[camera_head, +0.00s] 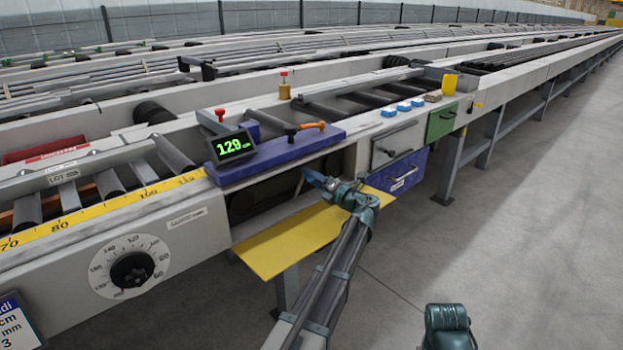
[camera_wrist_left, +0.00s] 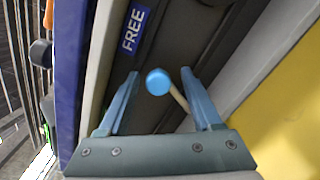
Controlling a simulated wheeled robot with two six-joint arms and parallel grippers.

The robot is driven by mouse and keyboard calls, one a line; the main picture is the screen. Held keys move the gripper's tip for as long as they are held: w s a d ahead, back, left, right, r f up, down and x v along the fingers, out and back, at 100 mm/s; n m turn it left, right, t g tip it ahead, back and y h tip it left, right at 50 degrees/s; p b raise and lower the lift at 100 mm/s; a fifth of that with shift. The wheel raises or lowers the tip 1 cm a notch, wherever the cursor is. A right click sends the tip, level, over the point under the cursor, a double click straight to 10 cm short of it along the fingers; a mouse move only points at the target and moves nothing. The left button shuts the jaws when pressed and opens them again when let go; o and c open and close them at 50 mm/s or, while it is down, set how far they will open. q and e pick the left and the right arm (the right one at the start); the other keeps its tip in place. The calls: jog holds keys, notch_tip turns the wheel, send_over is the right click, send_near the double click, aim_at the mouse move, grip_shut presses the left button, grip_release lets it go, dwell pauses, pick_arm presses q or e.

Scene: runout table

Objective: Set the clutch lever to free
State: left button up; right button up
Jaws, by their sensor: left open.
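The clutch lever shows in the left wrist view as a round blue knob (camera_wrist_left: 158,82) on a thin pale rod. A blue label reading FREE (camera_wrist_left: 133,28) is on the panel beyond the knob, up and to the left. My left gripper (camera_wrist_left: 158,90) is open, with the knob between its two blue fingers and no clear contact. In the head view, my left gripper (camera_head: 312,178) reaches into the dark opening under the blue console (camera_head: 270,160), above a yellow plate (camera_head: 290,240). The lever's knob is not clear there. The right gripper's fingers do not show.
An orange-handled lever (camera_head: 311,126) lies on top of the console. A grey drawer (camera_head: 396,146) and a blue drawer (camera_head: 405,175) are right of the opening. The floor at right is clear.

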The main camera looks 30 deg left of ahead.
pick_arm(q)
jog(key=v, duration=1.3)
jog(key=shift+d, duration=0.15)
jog(key=shift+s+d+f, duration=0.1)
